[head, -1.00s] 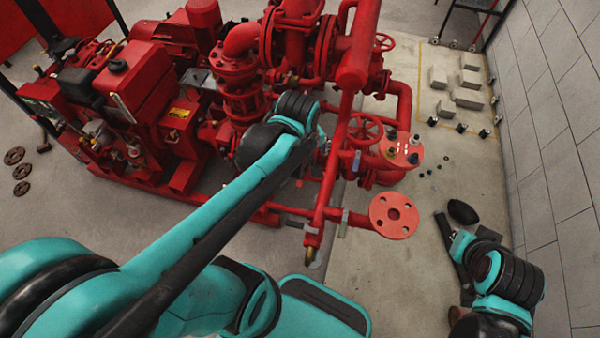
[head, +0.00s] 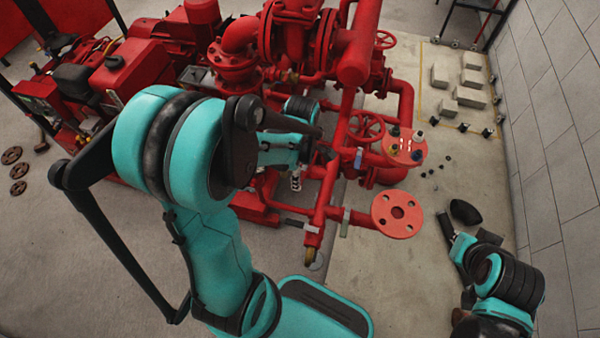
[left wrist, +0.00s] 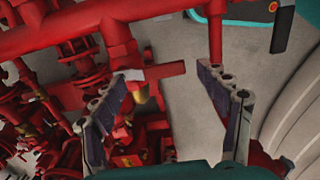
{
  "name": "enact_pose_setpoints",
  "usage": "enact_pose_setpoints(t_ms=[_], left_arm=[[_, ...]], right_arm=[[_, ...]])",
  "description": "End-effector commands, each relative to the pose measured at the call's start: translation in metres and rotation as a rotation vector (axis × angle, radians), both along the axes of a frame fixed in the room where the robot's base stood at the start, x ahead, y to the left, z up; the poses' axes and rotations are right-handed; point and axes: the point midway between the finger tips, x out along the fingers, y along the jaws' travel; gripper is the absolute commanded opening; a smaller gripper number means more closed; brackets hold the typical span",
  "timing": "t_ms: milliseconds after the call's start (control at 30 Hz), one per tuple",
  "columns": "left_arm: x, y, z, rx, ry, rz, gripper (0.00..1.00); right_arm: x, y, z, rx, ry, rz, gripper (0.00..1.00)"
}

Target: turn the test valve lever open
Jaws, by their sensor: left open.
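In the left wrist view a red flat lever (left wrist: 165,70) with a grey end sits by a brass fitting (left wrist: 141,92); it looks like the test valve lever. My left gripper (left wrist: 168,76) is open, its two fingers on either side of the lever in that view. I cannot tell whether a finger touches it. In the head view my left gripper (head: 308,165) is beside the red pipework, partly hidden by my arm, and the lever is not clear there. My right gripper (head: 456,224) is low at the right, away from the pump; its jaw opening is unclear.
The red pumpset (head: 150,70) fills the left and middle. A red handwheel (head: 366,126), an upright flange (head: 397,213) and a flange with bolts (head: 405,147) stand right of my left gripper. Grey blocks (head: 468,97) lie on the floor near the wall.

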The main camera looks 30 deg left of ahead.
Motion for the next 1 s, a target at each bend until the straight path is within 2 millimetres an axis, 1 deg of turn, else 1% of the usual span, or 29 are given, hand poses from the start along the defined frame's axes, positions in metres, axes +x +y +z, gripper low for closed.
enact_pose_setpoints(t_ms=[67, 300, 367, 400, 467, 500, 567, 600, 833, 1000], left_arm=[[0.0001, 0.0000, -0.0036, 0.000, 0.000, 0.000, 0.75], [0.0001, 0.0000, -0.0032, 0.000, 0.000, -0.001, 0.75], [0.0001, 0.0000, -0.0032, 0.000, 0.000, -0.001, 0.59], [0.0001, -0.0001, -0.0032, 0.000, 0.000, -0.001, 0.49], [0.0001, -0.0001, -0.0032, 0.000, 0.000, -0.001, 0.33], [0.0001, -0.0001, -0.0032, 0.000, -0.001, -0.001, 0.22], [0.0000, -0.0001, -0.0033, 0.000, 0.000, -0.001, 0.06], [-0.0001, -0.0001, -0.0034, 0.000, 0.000, -0.001, 0.02], [-0.0005, 0.0007, -0.0038, 0.000, 0.000, -0.016, 0.02], [-0.0012, 0.0038, -0.0041, 0.000, 0.000, -0.073, 0.02]], right_arm=[[0.0000, 0.0000, -0.0016, 0.000, 0.000, 0.000, 0.00], [0.0001, 0.0000, -0.0009, 0.000, 0.000, 0.000, 0.00], [0.0001, 0.0000, -0.0009, 0.000, 0.000, 0.000, 0.00], [0.0001, 0.0000, -0.0009, 0.000, 0.000, 0.000, 0.00], [0.0001, 0.0000, -0.0009, 0.000, 0.000, 0.000, 0.00], [0.0001, 0.0000, -0.0009, 0.000, 0.000, 0.000, 0.00], [0.0001, 0.0000, -0.0010, 0.000, 0.000, 0.000, 0.00], [0.0000, 0.0000, -0.0011, 0.000, 0.000, 0.000, 0.00], [0.0000, 0.0000, -0.0014, 0.000, 0.000, 0.000, 0.00], [0.0000, 0.0000, -0.0019, 0.000, 0.000, 0.000, 0.00]])
